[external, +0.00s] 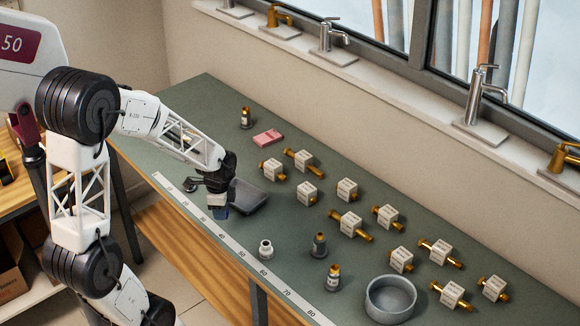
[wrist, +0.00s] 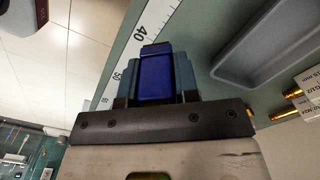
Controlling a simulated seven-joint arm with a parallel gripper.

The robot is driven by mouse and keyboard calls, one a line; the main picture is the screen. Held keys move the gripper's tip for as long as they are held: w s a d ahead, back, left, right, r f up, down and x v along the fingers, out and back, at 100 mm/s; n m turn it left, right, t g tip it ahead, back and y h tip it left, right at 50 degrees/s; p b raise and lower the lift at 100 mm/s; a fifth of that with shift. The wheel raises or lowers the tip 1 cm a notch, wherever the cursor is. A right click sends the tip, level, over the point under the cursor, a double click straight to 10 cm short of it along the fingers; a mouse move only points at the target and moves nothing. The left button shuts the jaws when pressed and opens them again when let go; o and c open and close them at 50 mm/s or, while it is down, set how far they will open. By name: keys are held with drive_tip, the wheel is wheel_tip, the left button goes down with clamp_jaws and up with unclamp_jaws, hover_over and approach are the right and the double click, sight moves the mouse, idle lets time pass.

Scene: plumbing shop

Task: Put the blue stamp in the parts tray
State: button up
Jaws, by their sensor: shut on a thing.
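The blue stamp (wrist: 156,78) is held between the two fingers of my gripper (wrist: 158,88) in the wrist view. In the external view my gripper (external: 217,200) is shut on the stamp (external: 221,212), near the front edge of the bench by the ruler strip. The parts tray (external: 250,205) is a dark grey, shallow rectangular tray just right of and behind my gripper. It also shows in the wrist view at the upper right (wrist: 235,62), apart from the stamp. My arm and gripper hide part of its left side in the external view.
White blocks with brass fittings (external: 307,193) stand right of the tray. A ruler strip (external: 238,246) runs along the front edge.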

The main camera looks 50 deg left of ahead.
drive_tip(key=shift+s+a+f, duration=0.1)
drive_tip(key=shift+s+a, duration=0.4)
drive_tip(key=shift+s, duration=0.15)
hover_over(242, 199)
drive_tip(key=shift+f, duration=0.75)
idle(0.4)
drive_tip(key=shift+f, duration=1.75)
drive_tip(key=shift+f, duration=0.1)
drive_tip(key=o, duration=0.9)
